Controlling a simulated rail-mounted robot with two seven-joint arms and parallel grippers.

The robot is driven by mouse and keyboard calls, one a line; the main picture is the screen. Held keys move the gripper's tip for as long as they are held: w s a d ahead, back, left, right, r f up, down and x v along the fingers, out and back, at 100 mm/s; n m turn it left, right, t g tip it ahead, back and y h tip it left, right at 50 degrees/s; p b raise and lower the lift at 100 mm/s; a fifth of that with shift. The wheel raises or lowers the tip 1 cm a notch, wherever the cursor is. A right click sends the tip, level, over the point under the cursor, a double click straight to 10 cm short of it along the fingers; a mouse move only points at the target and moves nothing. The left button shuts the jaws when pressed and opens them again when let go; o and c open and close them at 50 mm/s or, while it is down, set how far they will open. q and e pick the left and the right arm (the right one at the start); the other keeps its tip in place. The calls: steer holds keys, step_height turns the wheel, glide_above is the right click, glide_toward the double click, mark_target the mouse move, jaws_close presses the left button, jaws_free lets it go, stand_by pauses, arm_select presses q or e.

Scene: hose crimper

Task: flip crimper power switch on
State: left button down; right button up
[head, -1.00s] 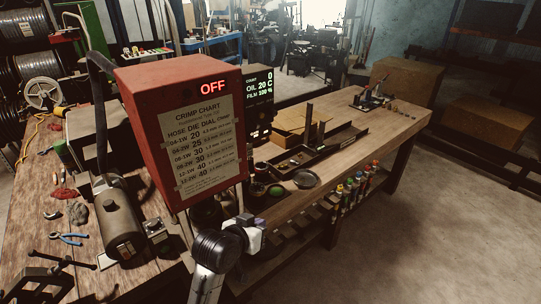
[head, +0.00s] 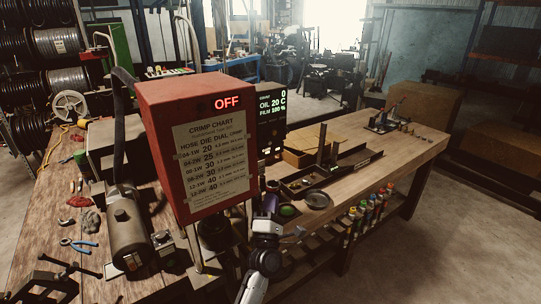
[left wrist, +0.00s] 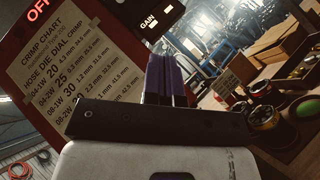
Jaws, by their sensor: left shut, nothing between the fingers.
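The red crimper housing (head: 160,140) stands on the bench in the head view. Its lit red display (head: 228,103) reads OFF, and a crimp chart (head: 213,155) is on its front. The display also shows, cut off, in the left wrist view (left wrist: 38,8). I cannot make out the power switch in either view. My left gripper (head: 270,203) is just right of the housing's lower right edge. Its purple fingers (left wrist: 166,78) are shut and empty, in front of the chart's right side in the left wrist view. My right gripper is not in view.
A black readout panel (head: 271,120) stands behind the housing's right side. A dark tray (head: 340,170) and a round dark dish (head: 317,199) lie on the bench to the right. Pliers (head: 78,244) and a grey motor (head: 125,230) are at left.

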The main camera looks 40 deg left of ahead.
arm_select(q)
steer(key=n+y, duration=0.1)
steer(key=n, duration=0.1)
steer(key=s+a+r+n+g+y, duration=0.1)
steer(key=n+y, duration=0.1)
steer(key=s+n+g+y, duration=0.1)
steer(key=n+y, duration=0.1)
steer(key=n, duration=0.1)
steer(key=shift+s+a+r, duration=0.2)
steer(key=shift+s+a, duration=0.05)
steer(key=p, duration=0.5)
glide_toward(266, 139)
steer(key=shift+w+f+x, duration=0.1)
steer(key=shift+f+x, duration=0.05)
steer(key=shift+x, duration=1.2)
steer(key=shift+w+f+x, duration=0.15)
steer(key=shift+x, duration=1.25)
steer(key=shift+a, duration=0.15)
